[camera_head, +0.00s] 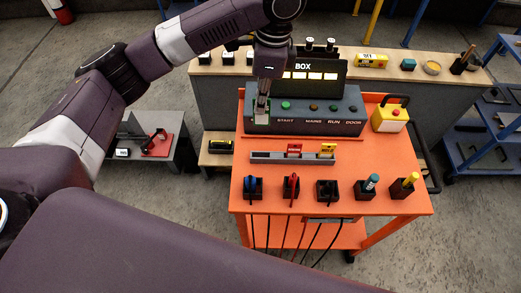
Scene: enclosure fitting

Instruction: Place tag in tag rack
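A grey tag rack (268,158), a low rail, lies across the orange cart top. A red tag (294,149) and a yellow tag (328,150) stand at its middle and right; its left part is bare. My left gripper (262,112) points down behind the rack, in front of the left end of the dark control box (340,106). Its pale fingers are small in view, and I cannot tell whether they are open or hold anything. My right gripper is not in view.
Several black holders with coloured tools, including a blue one (250,183) and a red one (291,184), stand along the cart's front. A yellow box (390,118) stands at the back right. A wooden bench (450,78) is behind the cart.

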